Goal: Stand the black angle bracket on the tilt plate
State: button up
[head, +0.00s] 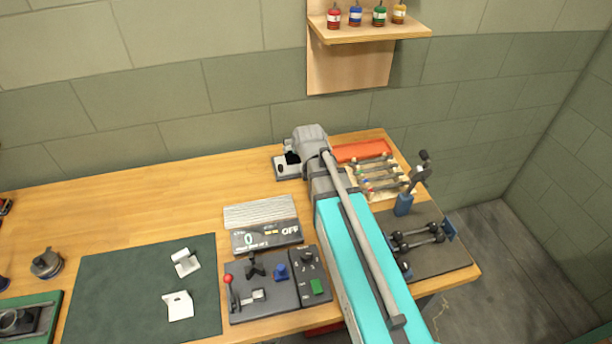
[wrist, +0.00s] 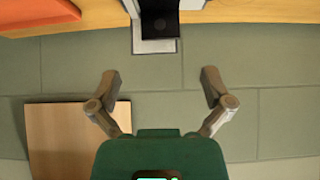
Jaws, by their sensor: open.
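A black angle bracket (wrist: 158,20) shows at the top middle of the wrist view, against a grey-white plate that I take to be the tilt plate (wrist: 155,46). In the head view the black bracket (head: 291,158) and plate (head: 280,176) are at the back of the bench, partly hidden by my arm's end. The bracket appears to rest on the plate; its exact seating is unclear. My gripper (wrist: 160,78) is open and empty, its fingers spread either side of and apart from the bracket. The head view hides the gripper behind my wrist.
Two white brackets (head: 185,262) lie on a dark green mat (head: 110,290). A display (head: 266,236) reads 0 and OFF above a control panel (head: 262,300). An orange tray (head: 360,150), tools and a blue-based joystick-like stand (head: 404,204) are right. The back-left bench is clear.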

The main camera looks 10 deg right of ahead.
jog(key=s+f+g, duration=0.1)
jog(key=s, duration=0.2)
jog(key=s+f+g, duration=0.1)
jog(key=s+g, duration=0.1)
jog(key=s, duration=0.2)
jog(key=s+f+g, duration=0.2)
jog(key=s, duration=0.2)
jog(key=shift+s+a, duration=0.1)
jog(key=shift+s, duration=0.05)
jog(key=s+g, duration=0.1)
jog(key=s, duration=0.2)
jog(key=s+g, duration=0.1)
jog(key=s, duration=0.1)
jog(key=s+f+g, duration=0.1)
jog(key=s, duration=0.2)
jog(key=shift+s+g, duration=0.3)
